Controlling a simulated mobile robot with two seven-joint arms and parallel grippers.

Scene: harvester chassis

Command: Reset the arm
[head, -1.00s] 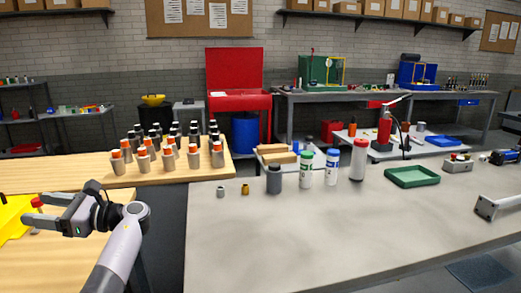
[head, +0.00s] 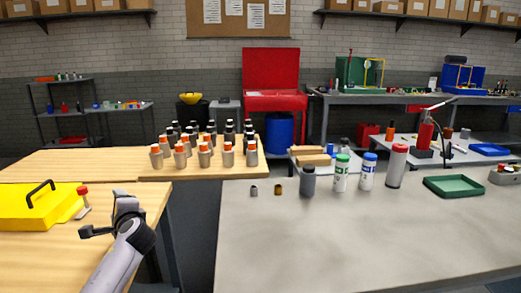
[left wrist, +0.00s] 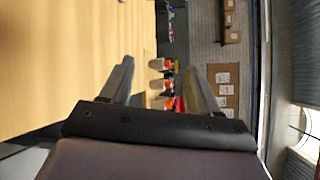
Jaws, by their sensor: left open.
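My left gripper (head: 122,202) is at the lower left of the head view, over the wooden table (head: 120,195), with its arm coming up from the bottom edge. It points away from the head camera, so its fingers are mostly hidden there. In the left wrist view the two fingers (left wrist: 160,80) stand apart with nothing between them. A yellow box with a black handle (head: 35,208) and a small red-topped piece (head: 83,200) lie left of the gripper, apart from it. My right gripper is not in view.
A grey table (head: 350,235) fills the right, with bottles (head: 341,173), a red-topped canister (head: 396,167) and a green tray (head: 453,186). Several orange-capped and black-capped bottles (head: 205,155) stand on the back wooden table. A dark gap separates the wooden and grey tables.

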